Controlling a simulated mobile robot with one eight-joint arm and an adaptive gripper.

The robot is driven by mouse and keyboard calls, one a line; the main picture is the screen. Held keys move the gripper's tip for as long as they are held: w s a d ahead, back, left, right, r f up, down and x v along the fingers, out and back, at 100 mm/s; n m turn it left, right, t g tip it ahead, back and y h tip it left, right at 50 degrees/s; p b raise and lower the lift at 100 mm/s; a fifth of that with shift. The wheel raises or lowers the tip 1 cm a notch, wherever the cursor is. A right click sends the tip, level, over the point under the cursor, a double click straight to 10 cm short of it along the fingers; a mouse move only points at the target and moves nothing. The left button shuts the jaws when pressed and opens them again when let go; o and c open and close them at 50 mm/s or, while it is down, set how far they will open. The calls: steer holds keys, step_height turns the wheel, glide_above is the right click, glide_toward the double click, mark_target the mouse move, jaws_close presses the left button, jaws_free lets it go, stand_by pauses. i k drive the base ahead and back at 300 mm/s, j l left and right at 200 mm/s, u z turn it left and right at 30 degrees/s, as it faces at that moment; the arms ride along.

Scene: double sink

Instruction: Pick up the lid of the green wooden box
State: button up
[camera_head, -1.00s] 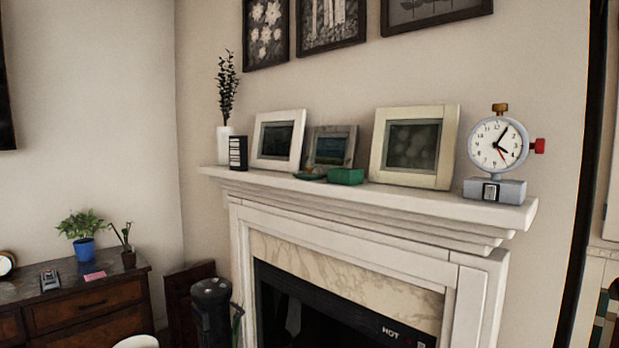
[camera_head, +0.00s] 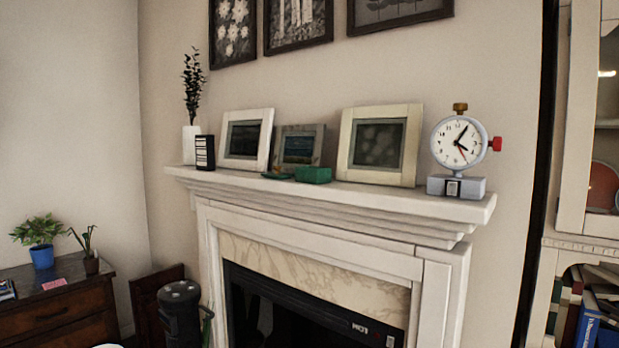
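The green box (camera_head: 313,175) stands on the white mantel shelf (camera_head: 398,192) above the fireplace, in front of the picture frames. Its top looks closed, but at this size I cannot make out the lid apart from the body. A small flat dark green item (camera_head: 276,176) lies just left of it on the shelf; I cannot tell what it is. My gripper does not show in this view.
On the mantel stand a white vase (camera_head: 191,145), a black box (camera_head: 205,152), several picture frames (camera_head: 379,145) and a clock-like dial (camera_head: 459,143). Below left are a dark dresser (camera_head: 60,312) and a black cylindrical object (camera_head: 180,312). A bookshelf (camera_head: 582,245) is at right.

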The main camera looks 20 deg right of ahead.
mark_target(277, 175)
steer(key=i, duration=0.9)
